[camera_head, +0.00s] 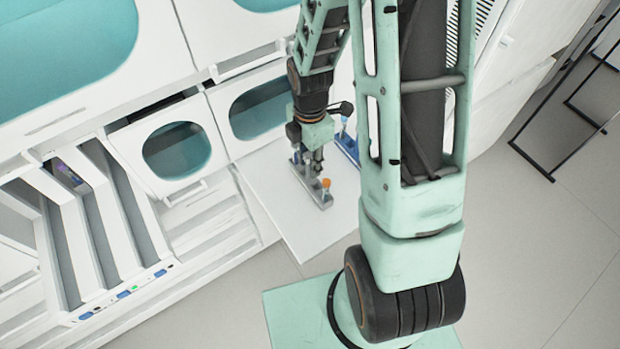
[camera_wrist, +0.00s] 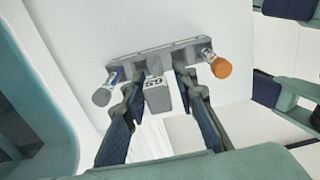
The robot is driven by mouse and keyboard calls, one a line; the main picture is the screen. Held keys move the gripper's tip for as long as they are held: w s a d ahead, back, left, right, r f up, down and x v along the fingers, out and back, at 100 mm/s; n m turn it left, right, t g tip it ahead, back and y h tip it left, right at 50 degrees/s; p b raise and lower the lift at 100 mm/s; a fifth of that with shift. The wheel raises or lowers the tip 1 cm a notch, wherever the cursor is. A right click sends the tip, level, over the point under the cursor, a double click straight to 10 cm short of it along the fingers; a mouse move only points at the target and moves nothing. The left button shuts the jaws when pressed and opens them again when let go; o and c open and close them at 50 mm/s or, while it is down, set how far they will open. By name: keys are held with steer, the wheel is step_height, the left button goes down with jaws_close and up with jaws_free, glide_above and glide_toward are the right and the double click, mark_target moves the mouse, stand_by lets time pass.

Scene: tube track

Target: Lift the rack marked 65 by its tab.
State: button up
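The grey rack (camera_wrist: 160,60) rests on the white shelf (camera_head: 285,215) and also shows in the head view (camera_head: 322,196). It bears an orange-capped tube (camera_wrist: 220,68) at the right end and a grey-capped tube (camera_wrist: 102,96) at the left end in the wrist view. Its tab (camera_wrist: 158,96) sticks out toward my gripper, with an upside-down label that reads as 65. My gripper (camera_wrist: 158,84) is open, one finger on each side of the tab, with visible gaps. In the head view my gripper (camera_head: 316,160) is low over the rack, which it partly hides.
A blue rack (camera_head: 346,146) stands close behind on the same shelf, partly hidden by my arm. White cabinets with teal windows (camera_head: 178,150) line the back and left. A slotted white unit (camera_head: 95,225) stands at the left. A black frame (camera_head: 545,120) stands at the right.

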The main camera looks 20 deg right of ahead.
mark_target(310, 178)
steer(key=shift+w+f, duration=0.1)
steer(key=shift+f, duration=1.4)
steer(key=shift+c, duration=0.6)
jaws_close()
